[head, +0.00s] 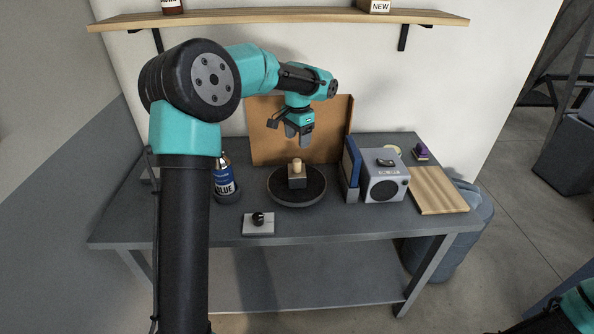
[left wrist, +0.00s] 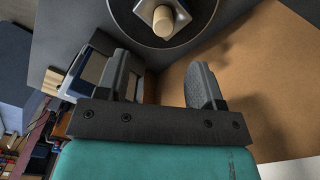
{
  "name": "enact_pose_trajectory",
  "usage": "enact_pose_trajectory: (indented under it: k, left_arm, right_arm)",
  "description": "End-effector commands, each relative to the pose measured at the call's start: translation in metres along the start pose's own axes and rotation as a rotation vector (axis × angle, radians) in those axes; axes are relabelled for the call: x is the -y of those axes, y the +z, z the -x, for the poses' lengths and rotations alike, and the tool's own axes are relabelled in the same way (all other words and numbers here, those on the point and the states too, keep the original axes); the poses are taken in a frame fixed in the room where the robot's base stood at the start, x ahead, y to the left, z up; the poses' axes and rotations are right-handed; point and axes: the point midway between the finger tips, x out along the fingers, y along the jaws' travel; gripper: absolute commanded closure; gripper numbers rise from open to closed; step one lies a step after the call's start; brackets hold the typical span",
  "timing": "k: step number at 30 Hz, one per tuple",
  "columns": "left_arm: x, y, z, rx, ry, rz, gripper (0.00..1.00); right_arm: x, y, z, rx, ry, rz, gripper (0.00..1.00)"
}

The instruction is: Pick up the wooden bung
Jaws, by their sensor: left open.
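The wooden bung (head: 297,165) is a small pale peg standing upright on a small grey block (head: 297,182). The block sits on a round dark turntable (head: 282,196). In the left wrist view the bung (left wrist: 162,20) shows near the top edge, beyond the fingers. My left gripper (head: 298,139) is open and empty, pointing down above the bung and apart from it. Its two fingers (left wrist: 160,82) are spread in the left wrist view. My right gripper is not in view; only a piece of my right arm shows at the lower right corner.
A brown board (head: 265,140) stands behind the turntable. A blue can (head: 224,178) is on the left, a knob box (head: 258,223) in front. The table's front is mostly clear.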

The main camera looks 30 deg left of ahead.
Motion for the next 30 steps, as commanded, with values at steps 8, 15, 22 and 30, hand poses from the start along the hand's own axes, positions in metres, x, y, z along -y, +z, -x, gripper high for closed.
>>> enact_pose_trajectory:
  k: [8, 15, 22, 30]
  left_arm:
    - [0.001, 0.0, -0.046, 0.001, 0.0, 0.001, 0.39]
    - [0.0, 0.0, -0.057, -0.001, -0.001, 0.001, 0.39]
    - [0.0, 0.0, -0.058, -0.001, 0.0, 0.001, 0.39]
    - [0.005, 0.0, -0.083, 0.001, 0.002, 0.002, 0.39]
  right_arm:
    - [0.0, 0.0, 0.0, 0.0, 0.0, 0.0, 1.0]
    - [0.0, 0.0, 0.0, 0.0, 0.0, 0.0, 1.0]
    - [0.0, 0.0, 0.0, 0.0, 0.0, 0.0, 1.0]
    - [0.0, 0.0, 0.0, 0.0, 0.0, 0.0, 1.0]
